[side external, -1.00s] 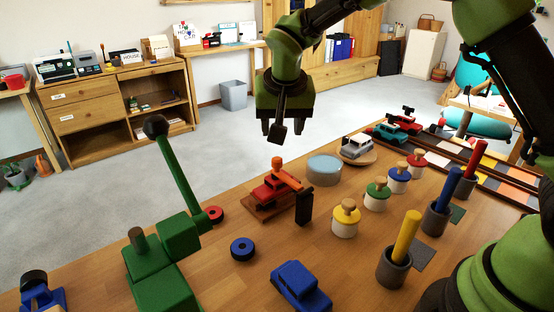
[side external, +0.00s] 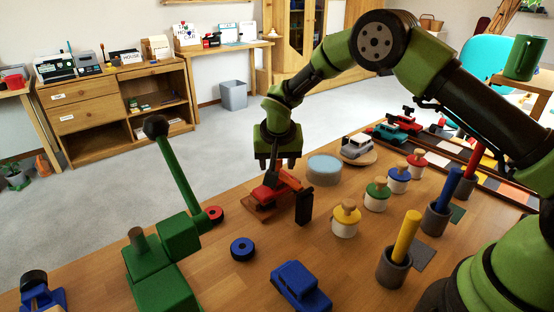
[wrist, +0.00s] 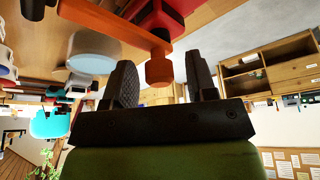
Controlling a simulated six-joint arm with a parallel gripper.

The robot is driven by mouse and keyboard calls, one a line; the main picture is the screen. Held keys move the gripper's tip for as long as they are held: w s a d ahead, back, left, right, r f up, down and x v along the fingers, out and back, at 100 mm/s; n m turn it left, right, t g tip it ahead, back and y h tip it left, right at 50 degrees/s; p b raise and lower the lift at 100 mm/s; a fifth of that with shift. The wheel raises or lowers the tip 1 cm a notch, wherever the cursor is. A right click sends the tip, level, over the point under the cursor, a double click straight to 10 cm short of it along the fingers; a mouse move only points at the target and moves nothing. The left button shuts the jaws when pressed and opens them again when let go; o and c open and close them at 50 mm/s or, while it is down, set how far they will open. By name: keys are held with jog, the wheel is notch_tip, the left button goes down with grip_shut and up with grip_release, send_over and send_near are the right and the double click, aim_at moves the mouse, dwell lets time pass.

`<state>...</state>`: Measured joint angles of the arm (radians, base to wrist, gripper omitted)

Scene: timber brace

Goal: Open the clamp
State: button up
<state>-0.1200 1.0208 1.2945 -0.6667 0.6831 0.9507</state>
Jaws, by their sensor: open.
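The clamp has an orange bar (side external: 286,180) with an orange knob at its end and a black upright block (side external: 304,207) at its near side. The bar lies across a red toy vehicle (side external: 262,194) on a small wooden board. My gripper (side external: 277,166) is open, pointing down over the knob end of the clamp. In the wrist view the orange knob (wrist: 158,71) shows between my two dark fingers (wrist: 160,82), with space on both sides. The bar also shows in the wrist view (wrist: 105,20). In the side view my gripper hides the knob.
A light-blue round tin (side external: 324,170) stands just right of the clamp. Paint jars, including a yellow one (side external: 346,217), stand farther right. A green lever machine (side external: 165,245) and a blue toy car (side external: 300,287) are in front.

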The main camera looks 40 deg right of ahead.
jog(key=shift+c, duration=0.5)
grip_shut()
jog(key=shift+r, duration=0.1)
